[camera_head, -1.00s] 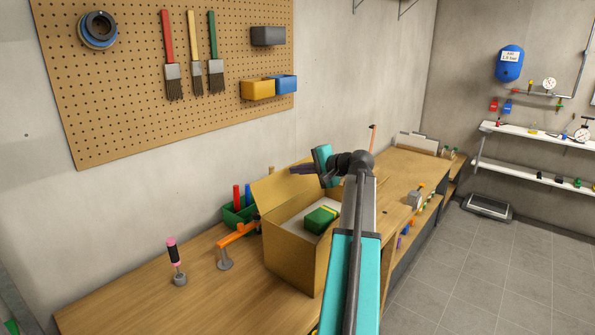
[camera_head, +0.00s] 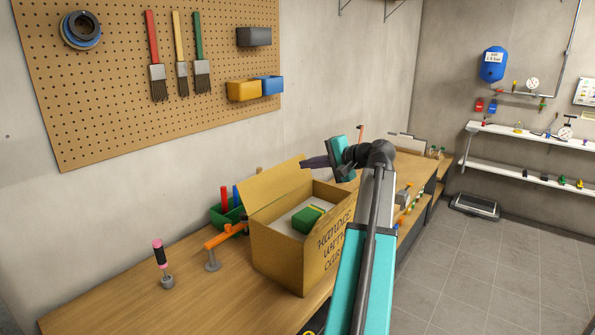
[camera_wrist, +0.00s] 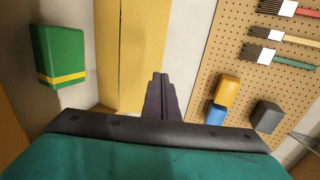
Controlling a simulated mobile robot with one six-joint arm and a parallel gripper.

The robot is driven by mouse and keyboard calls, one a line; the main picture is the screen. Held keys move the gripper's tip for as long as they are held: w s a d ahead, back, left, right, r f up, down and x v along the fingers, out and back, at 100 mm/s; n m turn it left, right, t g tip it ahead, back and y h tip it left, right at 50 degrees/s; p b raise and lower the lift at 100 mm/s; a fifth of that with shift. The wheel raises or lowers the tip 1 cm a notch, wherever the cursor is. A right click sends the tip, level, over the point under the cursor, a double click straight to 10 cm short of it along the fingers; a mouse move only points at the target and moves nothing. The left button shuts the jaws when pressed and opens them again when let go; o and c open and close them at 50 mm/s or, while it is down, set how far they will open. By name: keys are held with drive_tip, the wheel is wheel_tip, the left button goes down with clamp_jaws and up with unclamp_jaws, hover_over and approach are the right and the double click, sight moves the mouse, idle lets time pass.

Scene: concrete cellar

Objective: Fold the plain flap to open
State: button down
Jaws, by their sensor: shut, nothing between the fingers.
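The cardboard box (camera_head: 283,262) stands open on the bench, with lettering on its right side. Its plain flap (camera_head: 272,188) stands up and tilts along the far left edge. In the wrist view, yellow cardboard (camera_wrist: 140,45) runs beside the fingers; where flap and wall meet is hard to tell. A green block with a yellow stripe (camera_head: 306,220) lies inside the box and also shows in the wrist view (camera_wrist: 58,55). My gripper (camera_head: 306,163) is shut and empty, its dark fingers (camera_wrist: 160,80) by the flap's upper right corner. Whether they touch it is unclear.
A green bin (camera_head: 222,215) and an orange clamp (camera_head: 222,237) stand left of the box. A pink-and-black handled tool (camera_head: 160,257) stands farther left. The pegboard wall (camera_head: 110,110) is behind. The bench front left is clear.

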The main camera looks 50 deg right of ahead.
drive_tip(key=shift+b+v, duration=0.35)
drive_tip(key=shift+v, duration=1.35)
drive_tip(key=shift+r, duration=0.1)
